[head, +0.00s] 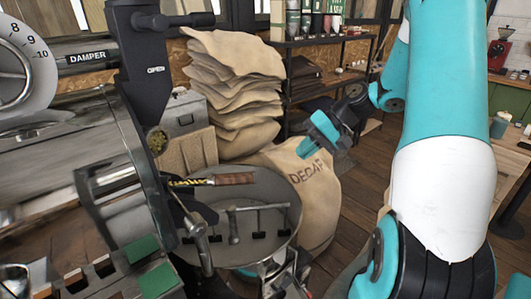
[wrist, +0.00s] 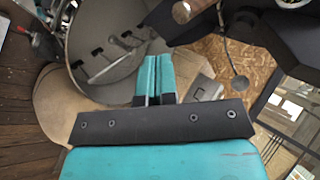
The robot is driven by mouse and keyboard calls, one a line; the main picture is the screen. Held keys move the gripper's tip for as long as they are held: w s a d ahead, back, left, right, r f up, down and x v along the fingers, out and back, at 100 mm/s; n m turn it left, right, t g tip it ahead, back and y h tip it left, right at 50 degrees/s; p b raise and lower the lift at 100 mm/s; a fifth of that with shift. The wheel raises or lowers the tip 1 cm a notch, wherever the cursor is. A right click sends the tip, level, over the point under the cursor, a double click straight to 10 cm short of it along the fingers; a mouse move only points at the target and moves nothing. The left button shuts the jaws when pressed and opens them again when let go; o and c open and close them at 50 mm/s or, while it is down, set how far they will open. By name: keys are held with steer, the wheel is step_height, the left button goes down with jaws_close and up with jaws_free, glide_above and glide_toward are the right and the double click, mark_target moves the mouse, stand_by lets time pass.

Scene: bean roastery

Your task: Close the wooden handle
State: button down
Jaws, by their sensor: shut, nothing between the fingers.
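The wooden handle (head: 235,178) is a brown grip on the end of a yellow-and-black striped lever (head: 190,183). In the head view it sticks out to the right from the roaster's front, above the round metal cooling tray (head: 290,190). My gripper (head: 307,147) is in the air to the right of the handle and higher in the picture, clearly apart from it. In the wrist view the two teal fingers (wrist: 154,72) are together and hold nothing.
The cooling tray with its stirring arms also shows in the wrist view (wrist: 88,88). Behind it stand a sack marked DECAF (head: 318,195) and a stack of sacks (head: 235,85). The roaster body (head: 50,150) fills the left. Wooden floor (head: 350,205) is bare right of the sack.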

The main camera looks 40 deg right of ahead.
steer(key=w+a+r+p+x, duration=0.1)
steer(key=p+x, duration=0.3)
steer(key=x, duration=0.8)
steer(key=shift+w+r+p, duration=0.2)
steer(key=shift+r+p, duration=0.1)
